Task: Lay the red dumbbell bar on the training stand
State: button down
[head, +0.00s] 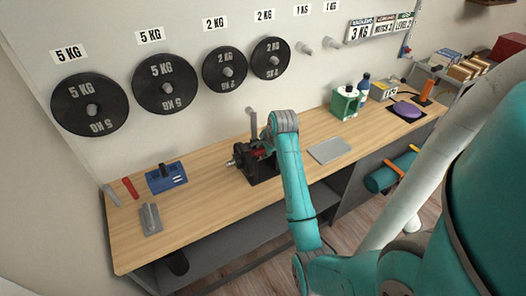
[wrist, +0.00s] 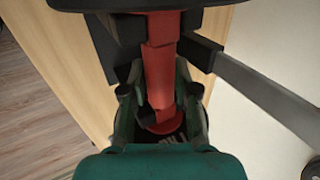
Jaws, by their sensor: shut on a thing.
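The red dumbbell bar (wrist: 160,68) runs up the middle of the wrist view, between the two fingers of my gripper (wrist: 160,95), which is shut on it. In the head view a small piece of the red bar (head: 260,153) shows beside my gripper (head: 268,146). The black training stand (head: 264,171) is on the wooden bench, directly below and around the bar. Black parts cross the bar's far end in the wrist view. I cannot tell whether the bar rests on the stand or is held just above it.
On the bench (head: 210,205) are a blue block (head: 167,178), a grey tool (head: 150,219) and a red-handled tool (head: 130,188) at left. A grey plate (head: 329,150) and a green box (head: 345,103) are at right. Black weight plates (head: 165,83) hang on the wall behind.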

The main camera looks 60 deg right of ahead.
jog(key=shift+r, duration=3.6)
